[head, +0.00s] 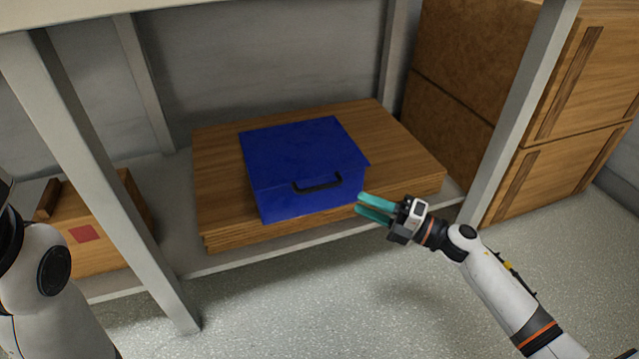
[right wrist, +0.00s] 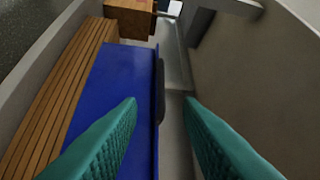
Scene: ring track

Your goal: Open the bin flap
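The blue bin (head: 300,170) sits on a wooden board on the low shelf, and its flat top looks closed. A black bar handle (head: 318,184) is on its front face, near the top edge. My right gripper (head: 359,204) is open and empty, just right of the bin's front. In the right wrist view the bin (right wrist: 110,75) lies to the left and the dark handle (right wrist: 160,90) shows beyond the gap between the teal fingers (right wrist: 161,105). The fingers look apart from the handle. Only part of my left arm shows at the left edge; its gripper is out of view.
The wooden board (head: 220,195) rests on the grey shelf (head: 230,258) between metal posts (head: 520,115). A wooden box with a red patch (head: 95,245) is at the left. Large wooden crates (head: 575,170) stand at the right. The floor in front (head: 330,310) is clear.

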